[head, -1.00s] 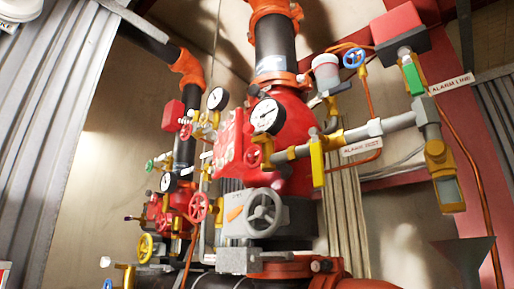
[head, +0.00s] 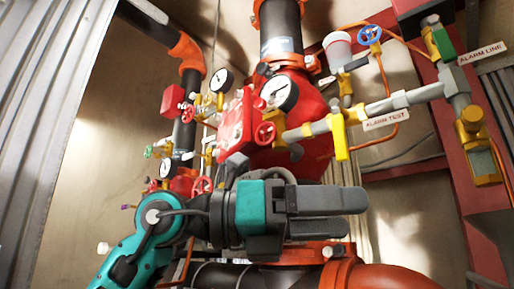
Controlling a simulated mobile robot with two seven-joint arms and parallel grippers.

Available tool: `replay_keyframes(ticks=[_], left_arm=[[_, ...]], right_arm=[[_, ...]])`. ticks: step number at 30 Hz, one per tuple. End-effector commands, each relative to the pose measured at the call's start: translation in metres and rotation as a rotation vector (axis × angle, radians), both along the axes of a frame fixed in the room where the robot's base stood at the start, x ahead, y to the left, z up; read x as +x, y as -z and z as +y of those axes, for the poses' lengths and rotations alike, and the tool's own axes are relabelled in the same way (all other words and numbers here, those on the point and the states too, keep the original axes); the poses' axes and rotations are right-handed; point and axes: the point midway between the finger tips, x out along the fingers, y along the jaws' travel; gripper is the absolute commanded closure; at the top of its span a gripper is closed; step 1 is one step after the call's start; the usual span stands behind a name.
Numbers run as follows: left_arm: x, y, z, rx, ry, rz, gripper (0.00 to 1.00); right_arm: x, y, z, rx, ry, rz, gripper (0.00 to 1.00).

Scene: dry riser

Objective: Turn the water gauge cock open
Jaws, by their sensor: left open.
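Smaller gauges show further left, one at the upper left (head: 222,79) and one lower down (head: 166,168). Several small cocks and handwheels surround them, and I cannot tell which one is the water gauge cock. My left gripper (head: 352,214) is open and empty, its dark fingers pointing right, in front of the lower valve body. It hides the grey handwheel and the parts behind it. My right gripper is not in view.
A grey pipe with a yellow lever (head: 340,139) and an "ALARM TEST" label (head: 386,120) runs to the right. A blue handwheel (head: 369,37) is above it. An orange-red pipe (head: 385,277) crosses below my gripper. Corrugated metal (head: 45,120) stands at the left.

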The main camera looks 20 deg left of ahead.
Motion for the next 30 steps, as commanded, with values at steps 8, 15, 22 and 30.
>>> replay_keyframes(ticks=[8, 15, 22, 30], left_arm=[[-0.025, -0.089, 0.072, 0.292, -0.508, -0.265, 0.26], [-0.062, -0.143, 0.135, 0.33, -0.842, -0.324, 0.26], [-0.067, -0.154, 0.148, 0.328, -0.923, -0.326, 0.26], [-0.021, -0.154, 0.131, 0.331, -0.919, -0.324, 0.26]], right_arm=[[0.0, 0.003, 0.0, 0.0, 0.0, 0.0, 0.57], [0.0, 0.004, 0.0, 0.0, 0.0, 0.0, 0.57], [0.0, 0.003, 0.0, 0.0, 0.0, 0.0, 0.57], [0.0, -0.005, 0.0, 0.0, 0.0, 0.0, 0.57]])
